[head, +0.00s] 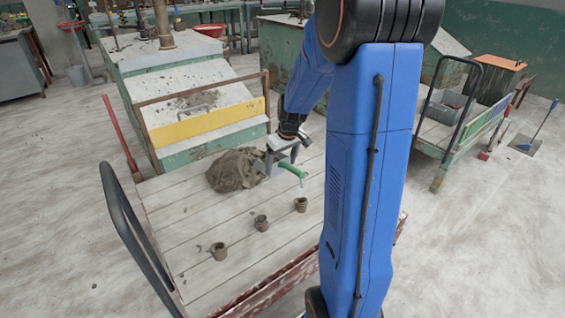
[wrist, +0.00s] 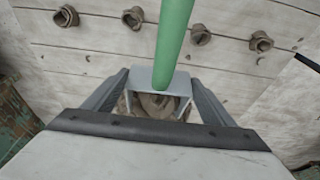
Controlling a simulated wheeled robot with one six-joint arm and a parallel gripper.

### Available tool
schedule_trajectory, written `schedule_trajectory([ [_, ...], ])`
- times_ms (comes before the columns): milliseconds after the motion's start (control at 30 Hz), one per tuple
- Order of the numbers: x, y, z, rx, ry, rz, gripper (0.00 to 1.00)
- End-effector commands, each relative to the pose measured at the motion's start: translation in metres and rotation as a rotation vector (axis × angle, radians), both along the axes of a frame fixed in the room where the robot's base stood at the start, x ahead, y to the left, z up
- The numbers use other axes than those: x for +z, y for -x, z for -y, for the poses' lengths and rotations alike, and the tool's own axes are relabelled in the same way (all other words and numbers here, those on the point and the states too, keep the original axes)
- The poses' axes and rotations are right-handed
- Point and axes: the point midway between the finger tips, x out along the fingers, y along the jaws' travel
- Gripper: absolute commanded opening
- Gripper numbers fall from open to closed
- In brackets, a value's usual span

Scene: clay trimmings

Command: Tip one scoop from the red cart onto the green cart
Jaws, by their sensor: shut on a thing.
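The red cart (head: 190,262) stands in front of me, with a pale planked top and red edges. A grey-brown clay heap (head: 234,171) sits near its far edge. My gripper (head: 281,158) is beside the heap's right side, shut on a scoop with a green handle (head: 293,170). In the wrist view the green handle (wrist: 174,38) points away from the jaws, and brown clay (wrist: 158,106) shows between the fingers; I cannot tell whether it lies in the scoop or below. The green cart (head: 437,148) stands apart at the right.
Several small clay lumps or cups lie on the red cart, including one at its front (head: 219,251). A grey bin (head: 446,106) sits on the green cart. A green machine with a yellow strip (head: 208,122) stands behind the red cart. Pale floor lies between the carts.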

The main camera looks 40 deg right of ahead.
Motion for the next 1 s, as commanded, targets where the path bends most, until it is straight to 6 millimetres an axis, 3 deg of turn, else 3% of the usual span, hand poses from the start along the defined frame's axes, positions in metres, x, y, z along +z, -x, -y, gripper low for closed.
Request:
schedule_trajectory([
  [1000, -0.053, -0.062, -0.002, 0.0, 0.0, 0.0, 0.5],
])
